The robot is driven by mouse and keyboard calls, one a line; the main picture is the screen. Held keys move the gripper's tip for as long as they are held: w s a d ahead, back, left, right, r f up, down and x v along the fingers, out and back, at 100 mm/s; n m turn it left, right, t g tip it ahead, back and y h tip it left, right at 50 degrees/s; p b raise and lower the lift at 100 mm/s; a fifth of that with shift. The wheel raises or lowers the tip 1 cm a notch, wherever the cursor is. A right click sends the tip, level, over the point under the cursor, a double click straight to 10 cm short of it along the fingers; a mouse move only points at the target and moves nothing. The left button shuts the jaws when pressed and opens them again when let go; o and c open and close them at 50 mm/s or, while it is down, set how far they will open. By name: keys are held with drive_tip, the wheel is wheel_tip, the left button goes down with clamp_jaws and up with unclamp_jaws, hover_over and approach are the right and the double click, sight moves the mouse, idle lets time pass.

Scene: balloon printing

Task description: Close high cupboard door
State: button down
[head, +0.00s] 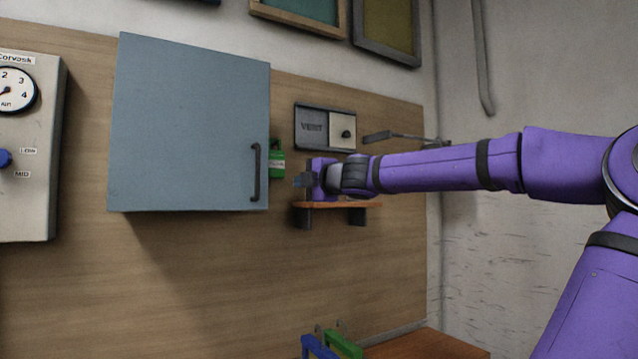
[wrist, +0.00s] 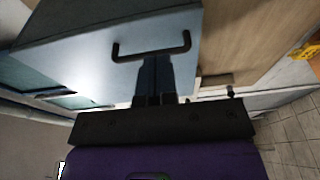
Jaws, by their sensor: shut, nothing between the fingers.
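The high cupboard has a blue-grey door (head: 188,125) that fills the upper left of the head view. It looks shut or nearly shut; I cannot tell whether a small gap remains. Its dark bar handle (head: 256,172) is at the lower right of the door. In the wrist view the handle (wrist: 152,50) lies just beyond my fingertips, with the pale door face (wrist: 85,65) around it. My gripper (head: 298,182) is to the right of the door, pointing left. Its dark fingers (wrist: 154,62) are together and empty. Contact with the handle or door cannot be told.
A green padlock (head: 277,160) hangs beside the cupboard's right edge. A vent panel (head: 312,127) and a small orange shelf (head: 340,205) are near my gripper. A gauge box (head: 28,130) is at the far left. The wall below the cupboard is clear.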

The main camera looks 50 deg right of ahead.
drive_tip(key=shift+s+d, duration=0.55)
drive_tip(key=shift+s, duration=0.25)
drive_tip(key=shift+s+d, duration=0.5)
drive_tip(key=shift+s, duration=0.25)
drive_tip(key=s+a+f+m+g+y, duration=0.1)
drive_tip(key=s+a+f+m+g, duration=0.3)
drive_tip(key=a+f, duration=0.4)
drive_tip(key=s+a+f+m+g+y, duration=0.1)
drive_tip(key=s+a+f+m+g, duration=0.3)
drive_tip(key=a+f, duration=0.5)
drive_tip(key=s+a+f+m+g+y, duration=0.1)
drive_tip(key=s+a+f+m+g, duration=0.3)
drive_tip(key=a, duration=1)
drive_tip(key=s+f+m, duration=0.3)
drive_tip(key=f+m, duration=0.1)
drive_tip(key=shift+a+f, duration=0.15)
drive_tip(key=shift+f, duration=0.05)
